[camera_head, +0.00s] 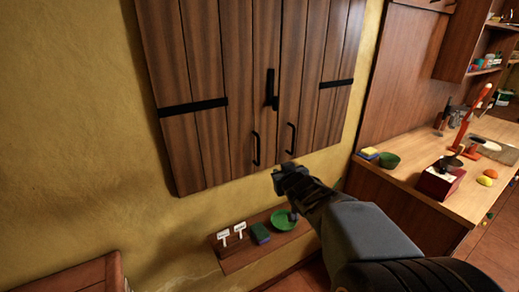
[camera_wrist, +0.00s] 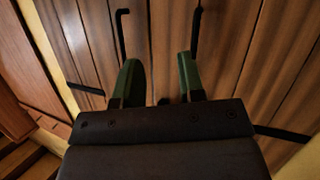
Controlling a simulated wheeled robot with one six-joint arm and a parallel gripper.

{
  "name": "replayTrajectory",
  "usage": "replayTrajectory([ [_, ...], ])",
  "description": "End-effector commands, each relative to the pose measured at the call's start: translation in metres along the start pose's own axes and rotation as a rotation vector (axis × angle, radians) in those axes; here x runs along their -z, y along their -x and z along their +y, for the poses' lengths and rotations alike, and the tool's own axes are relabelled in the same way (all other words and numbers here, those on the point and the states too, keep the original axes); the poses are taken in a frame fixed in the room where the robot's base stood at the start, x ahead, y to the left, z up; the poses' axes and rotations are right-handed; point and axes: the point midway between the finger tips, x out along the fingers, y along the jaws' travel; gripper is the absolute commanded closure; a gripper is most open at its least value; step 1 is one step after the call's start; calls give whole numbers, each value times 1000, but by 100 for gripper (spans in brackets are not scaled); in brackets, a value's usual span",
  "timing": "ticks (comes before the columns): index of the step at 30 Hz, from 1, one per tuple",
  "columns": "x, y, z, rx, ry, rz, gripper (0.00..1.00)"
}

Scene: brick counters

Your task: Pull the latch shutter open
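The wooden latch shutter (camera_head: 210,70) hangs shut on the yellow wall, with vertical planks and black straps. A black latch (camera_head: 271,90) sits upright at the seam between its two leaves. Below it are two black pull handles, the left one (camera_head: 257,149) and the right one (camera_head: 292,138). My gripper (camera_head: 280,177) is just below the right handle in the head view, apart from it. In the wrist view my gripper (camera_wrist: 160,80) has its two green fingers spread with nothing between them. The handles also show there beyond the fingertips, one (camera_wrist: 120,30) at left and one (camera_wrist: 196,30) at right.
A small wall shelf (camera_head: 240,262) below the shutter holds a green bowl (camera_head: 284,220), a sponge (camera_head: 261,234) and white label stands (camera_head: 231,236). A wooden counter (camera_head: 410,176) with several items stands at right. A wooden piece of furniture (camera_head: 80,278) is at lower left.

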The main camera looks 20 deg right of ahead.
Motion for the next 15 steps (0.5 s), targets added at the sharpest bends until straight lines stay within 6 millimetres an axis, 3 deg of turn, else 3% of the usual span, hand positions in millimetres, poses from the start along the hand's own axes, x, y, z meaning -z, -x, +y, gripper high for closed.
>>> replayTrajectory([
  [5, 18, -16, 17, 169, 1, 218, 64],
  [15, 15, -6, 21, 471, -51, 374, 64],
])
